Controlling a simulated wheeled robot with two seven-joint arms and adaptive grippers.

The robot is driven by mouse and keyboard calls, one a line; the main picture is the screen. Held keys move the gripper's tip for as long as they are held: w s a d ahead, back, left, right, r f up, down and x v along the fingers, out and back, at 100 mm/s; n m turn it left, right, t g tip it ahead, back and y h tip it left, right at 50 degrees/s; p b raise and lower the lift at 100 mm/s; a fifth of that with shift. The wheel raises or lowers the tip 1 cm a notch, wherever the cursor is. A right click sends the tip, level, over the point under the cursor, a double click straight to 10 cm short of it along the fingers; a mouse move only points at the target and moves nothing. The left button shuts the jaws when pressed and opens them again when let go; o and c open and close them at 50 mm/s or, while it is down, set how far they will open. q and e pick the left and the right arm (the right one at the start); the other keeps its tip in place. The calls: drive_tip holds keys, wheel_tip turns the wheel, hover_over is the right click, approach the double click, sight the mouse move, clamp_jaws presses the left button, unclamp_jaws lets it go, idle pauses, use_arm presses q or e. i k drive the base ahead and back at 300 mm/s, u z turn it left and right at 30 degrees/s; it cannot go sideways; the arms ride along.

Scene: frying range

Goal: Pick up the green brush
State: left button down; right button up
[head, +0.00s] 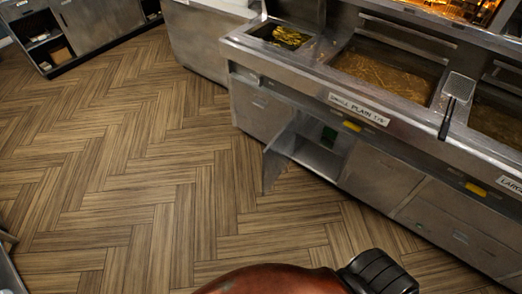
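The cabinet door (276,167) stands open, swung out to the left, and the cabinet's inner floor (318,157) is partly visible. Neither of my grippers can be made out in the head view. A rounded red-brown part and a black ribbed part, which look like my own body, show at the bottom edge, well apart from the cabinet.
The fryer counter (290,104) runs from upper middle to the right edge. A basket with a black handle (446,119) lies on it, near oil vats (388,74). Closed cabinets (380,178) line its front right. Wooden floor (130,180) is clear at left and centre.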

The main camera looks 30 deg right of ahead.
sight(328, 133)
drive_tip(key=u, duration=0.35)
drive_tip(key=i, duration=2.65)
drive_tip(key=z, duration=3.2)
